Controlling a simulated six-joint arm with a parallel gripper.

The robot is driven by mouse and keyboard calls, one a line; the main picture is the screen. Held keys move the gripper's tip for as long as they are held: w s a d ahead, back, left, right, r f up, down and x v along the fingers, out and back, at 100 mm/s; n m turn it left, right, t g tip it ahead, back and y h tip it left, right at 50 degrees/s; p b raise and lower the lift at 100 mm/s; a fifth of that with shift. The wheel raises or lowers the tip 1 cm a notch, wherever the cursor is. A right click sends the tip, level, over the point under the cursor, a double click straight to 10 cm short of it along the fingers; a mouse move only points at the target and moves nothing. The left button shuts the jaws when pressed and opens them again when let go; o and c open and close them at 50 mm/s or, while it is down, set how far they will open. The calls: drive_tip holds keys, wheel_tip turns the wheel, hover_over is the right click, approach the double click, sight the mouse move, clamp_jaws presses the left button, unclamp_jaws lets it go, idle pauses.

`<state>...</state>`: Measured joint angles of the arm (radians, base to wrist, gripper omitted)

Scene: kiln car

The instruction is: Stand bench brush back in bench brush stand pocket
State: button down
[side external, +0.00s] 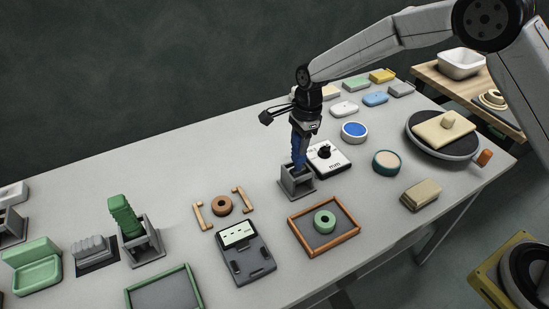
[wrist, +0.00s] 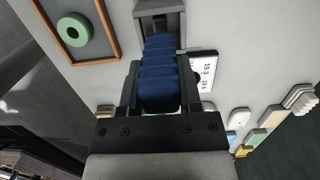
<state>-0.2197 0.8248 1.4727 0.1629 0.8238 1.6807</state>
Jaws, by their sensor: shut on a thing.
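The bench brush appears as a blue ribbed block (side external: 298,152), held roughly upright; it fills the space between the jaws in the wrist view (wrist: 158,85). My gripper (side external: 300,142) is shut on it from above, with a dark finger on each side in the wrist view (wrist: 158,95). The grey bench brush stand (side external: 297,188) is directly below, and its walls show beyond the brush in the wrist view (wrist: 160,6). The brush's lower end is at the stand's pocket mouth. How deep it sits inside is hidden.
A white instrument with a black dial (side external: 330,160) stands close behind the stand. A wood-framed tray (side external: 349,236) with a green ring (side external: 324,221) lies in front. A green ribbed block (side external: 124,215) stands in another grey stand (side external: 143,246) at left.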

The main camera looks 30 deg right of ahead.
drive_tip(key=shift+f, duration=0.55)
idle(0.7)
drive_tip(key=shift+c, duration=1)
unclamp_jaws()
drive_tip(key=shift+r, duration=0.2)
drive_tip(key=shift+d+r, duration=0.1)
drive_tip(key=shift+r, duration=0.25)
drive_tip(key=shift+r, duration=0.35)
drive_tip(key=shift+d+r, duration=0.1)
drive_tip(key=shift+r, duration=0.25)
drive_tip(key=shift+r, duration=0.3)
